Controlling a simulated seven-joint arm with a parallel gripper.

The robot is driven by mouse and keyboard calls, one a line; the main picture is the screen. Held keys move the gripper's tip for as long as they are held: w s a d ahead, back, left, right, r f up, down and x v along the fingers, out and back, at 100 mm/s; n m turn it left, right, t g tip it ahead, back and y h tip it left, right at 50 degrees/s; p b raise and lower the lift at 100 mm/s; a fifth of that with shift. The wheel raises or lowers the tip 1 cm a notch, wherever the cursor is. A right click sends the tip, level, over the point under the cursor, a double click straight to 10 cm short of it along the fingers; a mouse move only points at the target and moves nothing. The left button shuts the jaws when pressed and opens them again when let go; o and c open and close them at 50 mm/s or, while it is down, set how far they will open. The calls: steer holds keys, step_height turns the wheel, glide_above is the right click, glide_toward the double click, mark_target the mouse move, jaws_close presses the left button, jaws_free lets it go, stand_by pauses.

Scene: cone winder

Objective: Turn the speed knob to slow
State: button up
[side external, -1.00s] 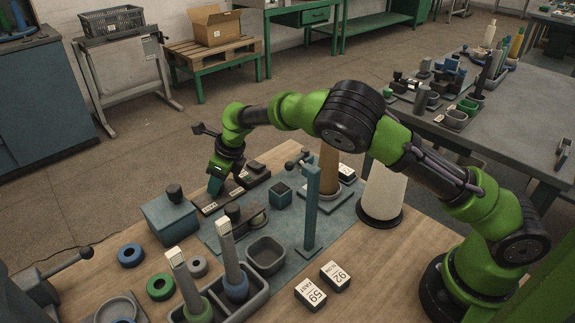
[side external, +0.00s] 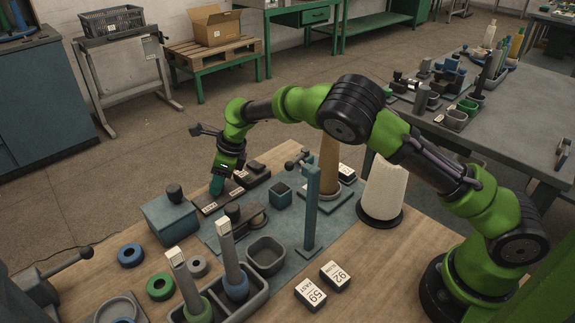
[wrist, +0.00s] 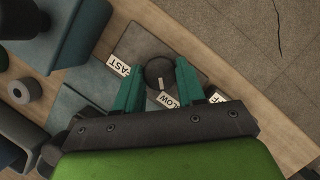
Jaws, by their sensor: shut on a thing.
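The speed knob (wrist: 158,70) is a dark round knob with a white pointer mark, on a dark plate (wrist: 190,52) in the wrist view. The mark points down in the picture, towards the SLOW label (wrist: 167,99), whose first letter is hidden. The FAST label (wrist: 118,66) is to the left of the knob. My gripper (wrist: 159,76) has its teal fingers on either side of the knob, shut on it. In the side view my gripper (side external: 216,186) is low over the plate (side external: 206,207), and the knob is hidden there.
A blue-grey box with a black knob (side external: 170,217) stands close to the left of my gripper. A thin teal post (side external: 311,205) and a white cone (side external: 384,190) stand to the right. Another label (wrist: 218,97), partly hidden, lies beside the plate.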

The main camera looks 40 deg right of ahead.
steer(key=o, duration=1)
steer(key=shift+o, duration=0.2)
steer(key=v, duration=1.7)
steer(key=shift+w+a, duration=0.1)
